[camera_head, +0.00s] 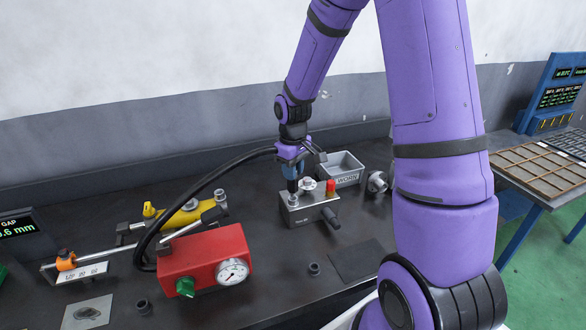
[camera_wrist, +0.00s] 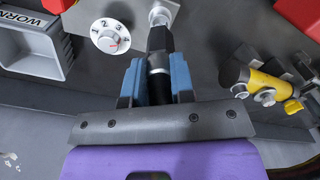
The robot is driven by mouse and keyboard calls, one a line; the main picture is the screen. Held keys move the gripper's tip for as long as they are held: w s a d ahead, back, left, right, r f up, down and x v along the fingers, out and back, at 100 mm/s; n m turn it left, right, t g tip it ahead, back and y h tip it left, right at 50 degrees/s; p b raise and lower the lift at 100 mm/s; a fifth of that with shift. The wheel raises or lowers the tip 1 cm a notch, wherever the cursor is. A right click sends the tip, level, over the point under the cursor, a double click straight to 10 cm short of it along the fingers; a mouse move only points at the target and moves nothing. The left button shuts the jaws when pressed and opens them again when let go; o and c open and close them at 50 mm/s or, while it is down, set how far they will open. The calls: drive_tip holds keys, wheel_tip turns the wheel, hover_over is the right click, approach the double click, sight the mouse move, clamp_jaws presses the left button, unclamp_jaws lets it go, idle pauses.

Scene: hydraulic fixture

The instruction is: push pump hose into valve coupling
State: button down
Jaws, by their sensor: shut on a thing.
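My gripper (camera_head: 292,174) is above the left end of the grey valve block (camera_head: 312,213). It is shut on the black end of the pump hose (camera_wrist: 158,62), which sits between its two blue fingers in the wrist view. The hose (camera_head: 190,190) arches from the red pump (camera_head: 205,258) up to my gripper. The hose end points down and upright at the silver valve coupling (camera_wrist: 164,12). The two appear to meet or nearly meet; I cannot tell how deep the end sits. The block also carries a numbered dial (camera_wrist: 110,37) and a red knob (camera_head: 331,187).
A grey WORK bin (camera_head: 343,169) stands behind the valve block. A yellow cylinder (camera_head: 185,215) lies behind the pump. A dark mat (camera_head: 357,261) and a small black ring (camera_head: 314,268) lie in front. A brown rack (camera_head: 540,168) stands right.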

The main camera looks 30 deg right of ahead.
drive_tip(key=shift+f, duration=1.3)
idle(0.5)
drive_tip(key=c, duration=0.9)
unclamp_jaws()
wheel_tip(320, 180, up, 11)
drive_tip(key=shift+f, duration=0.1)
drive_tip(key=s+a+r+m+t, duration=0.1)
drive_tip(key=s+a+r, duration=0.1)
drive_tip(key=s+r, duration=0.45)
drive_tip(key=s+a+r+m+t, duration=0.1)
drive_tip(key=s+a+r+t, duration=0.15)
drive_tip(key=s+r, duration=0.4)
drive_tip(key=shift+m+t, duration=0.85)
drive_tip(key=shift+m, duration=0.05)
drive_tip(key=s+r, duration=0.1)
drive_tip(key=s, duration=0.3)
drive_tip(key=s+a+r, duration=0.1)
drive_tip(key=s+r, duration=0.1)
drive_tip(key=s, duration=0.2)
drive_tip(key=s+a+r, duration=0.1)
drive_tip(key=s, duration=0.3)
drive_tip(key=shift+s+a+r, duration=0.25)
drive_tip(key=shift+s+r, duration=0.05)
